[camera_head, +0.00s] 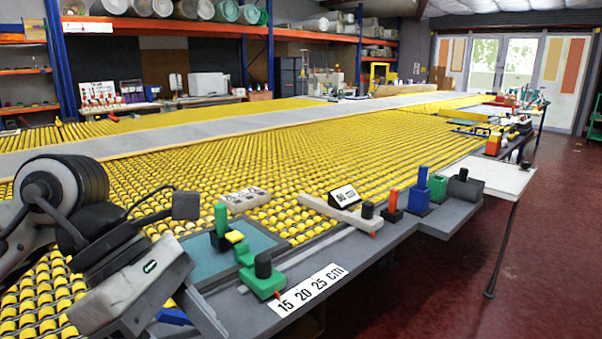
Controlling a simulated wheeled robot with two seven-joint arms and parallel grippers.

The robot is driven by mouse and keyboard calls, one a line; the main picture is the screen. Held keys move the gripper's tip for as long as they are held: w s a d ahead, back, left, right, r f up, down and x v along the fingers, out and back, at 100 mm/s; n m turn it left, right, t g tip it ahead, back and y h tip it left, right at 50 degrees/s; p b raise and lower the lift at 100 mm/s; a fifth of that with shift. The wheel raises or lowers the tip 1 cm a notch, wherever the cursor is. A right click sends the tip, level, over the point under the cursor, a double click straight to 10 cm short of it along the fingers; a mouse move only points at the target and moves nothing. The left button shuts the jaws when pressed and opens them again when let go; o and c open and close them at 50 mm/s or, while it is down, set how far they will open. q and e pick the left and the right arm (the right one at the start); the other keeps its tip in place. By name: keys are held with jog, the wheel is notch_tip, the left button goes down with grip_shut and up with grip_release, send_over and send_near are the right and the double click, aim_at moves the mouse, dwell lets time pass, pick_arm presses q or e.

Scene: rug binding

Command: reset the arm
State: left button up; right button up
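Neither of my grippers shows in the head view, and I cannot make out any fingertips. Whether they are open or shut is hidden. A black and grey device (140,285) with a ribbed black roll (62,190) fills the lower left of the head view, over the near left end of the yellow roller table. I cannot tell what it rests on.
The roller table (330,165) stretches far back. A white side shelf (490,173) juts right. Red floor (530,270) is clear.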

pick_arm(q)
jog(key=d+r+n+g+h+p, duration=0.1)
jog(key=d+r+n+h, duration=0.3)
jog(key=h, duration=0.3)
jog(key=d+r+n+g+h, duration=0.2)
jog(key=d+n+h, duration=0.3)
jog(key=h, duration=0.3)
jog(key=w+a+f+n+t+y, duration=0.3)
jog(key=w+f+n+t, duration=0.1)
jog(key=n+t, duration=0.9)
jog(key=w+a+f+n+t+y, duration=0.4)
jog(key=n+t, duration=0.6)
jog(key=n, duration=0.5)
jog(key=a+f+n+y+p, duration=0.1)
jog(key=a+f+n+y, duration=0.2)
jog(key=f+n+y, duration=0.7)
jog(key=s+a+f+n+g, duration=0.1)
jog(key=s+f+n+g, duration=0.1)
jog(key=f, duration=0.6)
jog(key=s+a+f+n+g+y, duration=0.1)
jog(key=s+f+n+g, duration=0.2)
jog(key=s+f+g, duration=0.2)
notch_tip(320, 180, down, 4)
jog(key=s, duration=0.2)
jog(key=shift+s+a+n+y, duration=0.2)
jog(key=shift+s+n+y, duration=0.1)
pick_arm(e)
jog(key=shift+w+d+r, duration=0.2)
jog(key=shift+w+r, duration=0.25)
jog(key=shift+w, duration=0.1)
